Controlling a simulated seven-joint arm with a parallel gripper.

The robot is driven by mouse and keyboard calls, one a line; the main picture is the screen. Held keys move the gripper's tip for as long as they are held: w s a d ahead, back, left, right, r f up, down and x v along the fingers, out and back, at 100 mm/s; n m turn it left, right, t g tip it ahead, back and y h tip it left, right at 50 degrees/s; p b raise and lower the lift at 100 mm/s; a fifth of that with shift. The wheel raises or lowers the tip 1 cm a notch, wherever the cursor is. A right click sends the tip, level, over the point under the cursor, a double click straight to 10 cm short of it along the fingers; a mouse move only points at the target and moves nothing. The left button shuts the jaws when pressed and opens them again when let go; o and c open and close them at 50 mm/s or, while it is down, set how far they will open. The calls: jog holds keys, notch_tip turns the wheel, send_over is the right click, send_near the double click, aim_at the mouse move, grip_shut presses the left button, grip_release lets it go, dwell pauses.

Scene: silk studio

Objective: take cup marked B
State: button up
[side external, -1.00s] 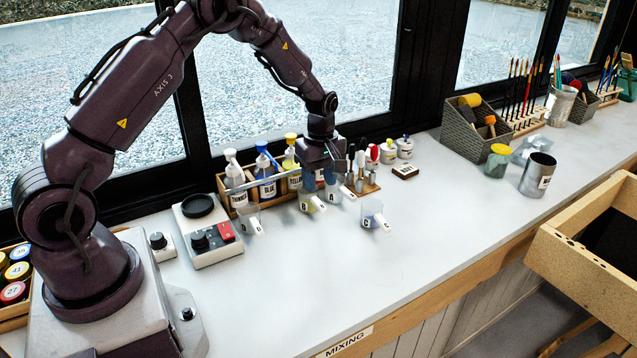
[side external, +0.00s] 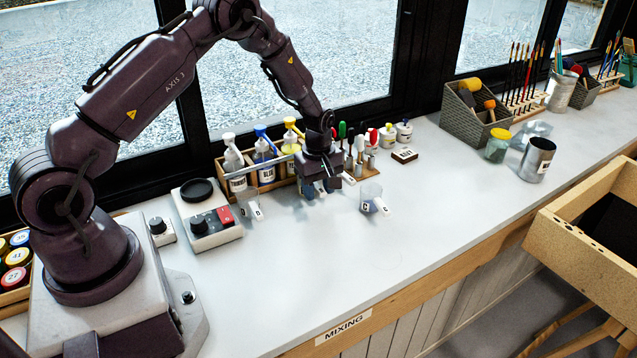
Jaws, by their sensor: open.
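My gripper (side external: 319,188) is open and low over the counter, in the middle of the row of small clear cups. Its body and fingers cover the place where the cups marked B and A stood. I cannot make out the B label now, nor tell whether the fingers are around cup B or beside it. The clear cup marked C (side external: 371,199) stands upright to the right of my gripper, its white handle toward the front right. Another clear cup (side external: 248,207) with a white handle stands to the left; its letter is too small to read.
A wooden rack (side external: 222,172) with labelled pump bottles stands close behind my gripper. Several coloured-handled tools and small bottles (side external: 388,136) stand behind right. The front counter (side external: 330,265) is clear.

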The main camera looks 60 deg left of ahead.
grip_shut()
jog(key=shift+r, duration=0.1)
jog(key=shift+r, duration=1.05)
jog(key=shift+r, duration=0.1)
